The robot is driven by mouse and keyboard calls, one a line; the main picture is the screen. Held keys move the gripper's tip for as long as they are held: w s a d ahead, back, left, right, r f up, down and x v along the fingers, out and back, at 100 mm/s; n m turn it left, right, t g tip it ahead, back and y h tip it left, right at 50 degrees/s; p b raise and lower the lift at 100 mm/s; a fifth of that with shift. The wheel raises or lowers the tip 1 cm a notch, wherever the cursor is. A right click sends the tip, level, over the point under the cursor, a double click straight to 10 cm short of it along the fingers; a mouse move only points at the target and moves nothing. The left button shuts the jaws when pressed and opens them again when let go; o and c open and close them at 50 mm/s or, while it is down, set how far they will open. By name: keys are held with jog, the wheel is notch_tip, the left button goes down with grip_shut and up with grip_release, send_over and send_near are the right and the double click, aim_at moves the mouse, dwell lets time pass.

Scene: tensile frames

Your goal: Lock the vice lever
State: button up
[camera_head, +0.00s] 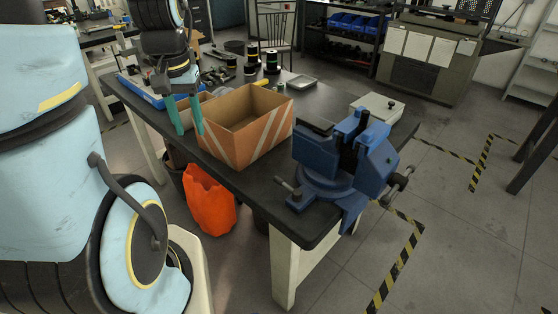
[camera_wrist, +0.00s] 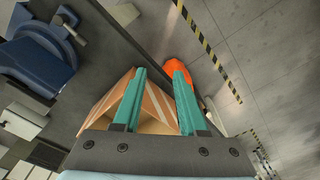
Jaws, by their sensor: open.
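The blue vice (camera_head: 345,160) is fixed at the near right corner of the dark workbench. Its metal lever (camera_head: 397,184) shows at the vice's right side, low by the bench edge. A second small handle (camera_head: 288,188) sticks out at the base's left. In the wrist view the vice (camera_wrist: 42,58) is at the upper left, partly cut off. My gripper (camera_head: 186,130) is open and empty, pointing down at the left end of the cardboard box, well left of the vice. Its two green fingers also show apart in the wrist view (camera_wrist: 157,75).
An open cardboard box (camera_head: 236,138) stands on the workbench (camera_head: 325,95) between my gripper and the vice. A white flat case (camera_head: 378,107) lies behind the vice. Black spools (camera_head: 271,62) stand at the back. An orange bag (camera_head: 209,200) is below the bench edge.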

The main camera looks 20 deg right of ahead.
jog(key=w+d+f+m+b, duration=0.1)
jog(key=d, duration=0.4)
jog(key=d+f+m+g+b, duration=0.1)
jog(key=d+m, duration=0.1)
jog(key=d, duration=0.2)
jog(key=w+d+f+m+b, duration=0.1)
jog(key=d+m+b, duration=0.1)
jog(key=d, duration=0.3)
jog(key=shift+w+d+f+y, duration=0.1)
jog(key=shift+w+d+y, duration=0.2)
jog(key=shift+w+y, duration=0.1)
jog(key=c, duration=0.6)
jog(key=s+d+m+y+b, duration=0.1)
jog(key=s+d+m+b, duration=0.1)
jog(key=d, duration=0.9)
jog(key=shift+s+f+m+g+b, duration=0.3)
jog(key=shift+f+m+g+b, duration=0.15)
jog(key=shift+m, duration=0.35)
